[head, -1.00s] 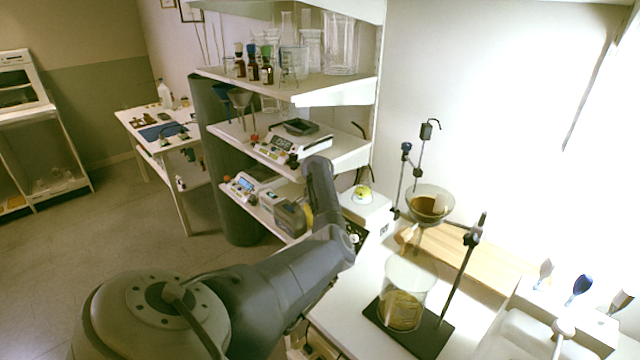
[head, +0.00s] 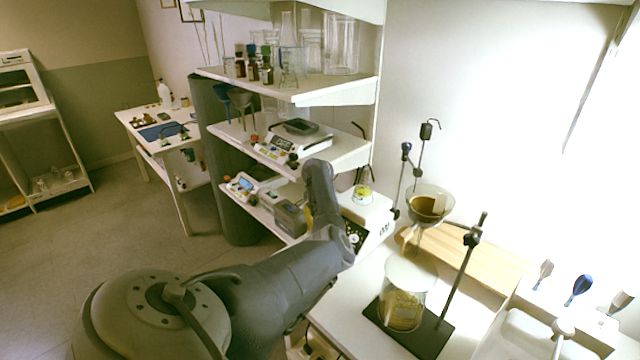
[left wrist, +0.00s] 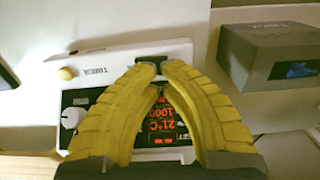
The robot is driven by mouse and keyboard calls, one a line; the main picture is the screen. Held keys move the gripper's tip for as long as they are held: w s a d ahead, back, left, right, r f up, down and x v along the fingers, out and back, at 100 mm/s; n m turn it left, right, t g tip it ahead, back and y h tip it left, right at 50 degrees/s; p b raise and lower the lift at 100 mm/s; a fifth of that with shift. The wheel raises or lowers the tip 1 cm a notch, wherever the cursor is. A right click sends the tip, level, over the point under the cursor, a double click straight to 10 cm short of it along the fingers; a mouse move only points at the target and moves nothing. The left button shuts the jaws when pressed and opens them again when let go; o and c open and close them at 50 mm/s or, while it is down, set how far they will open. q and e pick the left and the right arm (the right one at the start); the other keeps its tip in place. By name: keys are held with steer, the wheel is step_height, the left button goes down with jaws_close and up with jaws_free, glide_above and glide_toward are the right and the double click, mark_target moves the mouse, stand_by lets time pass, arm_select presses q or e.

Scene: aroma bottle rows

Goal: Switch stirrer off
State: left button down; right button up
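The stirrer (head: 372,207) is a white box on the bench in the head view, with a small flask (head: 363,192) of yellow liquid on top. Its front panel shows upside down in the left wrist view (left wrist: 110,62), with a white knob (left wrist: 72,117), a yellow button (left wrist: 67,73) and a red lit display (left wrist: 163,120) showing 21°C and 1000. My left gripper (left wrist: 152,72) has its yellow fingers brought together at the tips, in front of the panel and partly covering the display. I cannot tell whether the tips touch the panel. My right gripper is in neither view.
Shelves (head: 335,150) with instruments and glassware rise behind my left arm. A grey box (left wrist: 270,58) lies beside the stirrer in the left wrist view.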

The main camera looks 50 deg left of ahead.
arm_select(q)
steer(key=shift+f, duration=1.4)
stand_by(0.9)
steer(key=shift+r, duration=3.5)
